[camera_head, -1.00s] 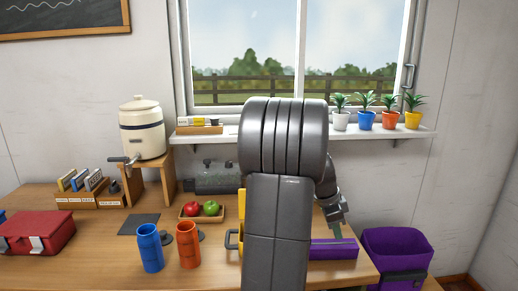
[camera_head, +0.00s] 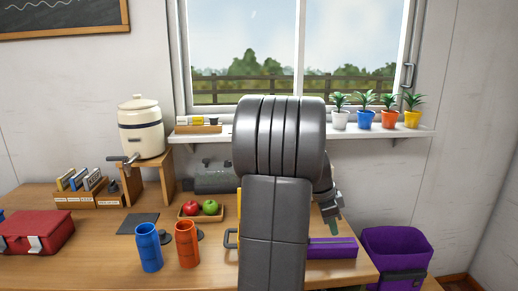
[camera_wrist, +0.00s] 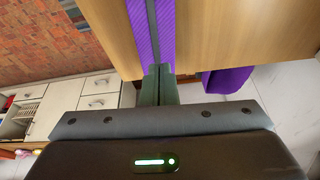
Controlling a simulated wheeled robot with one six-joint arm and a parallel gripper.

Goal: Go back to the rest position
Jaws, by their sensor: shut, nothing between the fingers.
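My gripper (camera_head: 334,227) is at the right side of the table, above a purple box (camera_head: 332,250) near the table's right end. In the wrist view my gripper (camera_wrist: 158,84) has its two fingers together with nothing between them. The purple box also shows in the wrist view as purple strips (camera_wrist: 141,28) beyond the fingertips. My arm covers the middle of the table in the head view and hides part of what stands there.
A purple tub (camera_head: 395,250) stands off the table's right end. Blue (camera_head: 148,248) and orange (camera_head: 187,244) cups, a fruit tray (camera_head: 188,219) and a red toolbox (camera_head: 36,236) are left of my arm. Potted plants (camera_head: 388,119) line the sill above.

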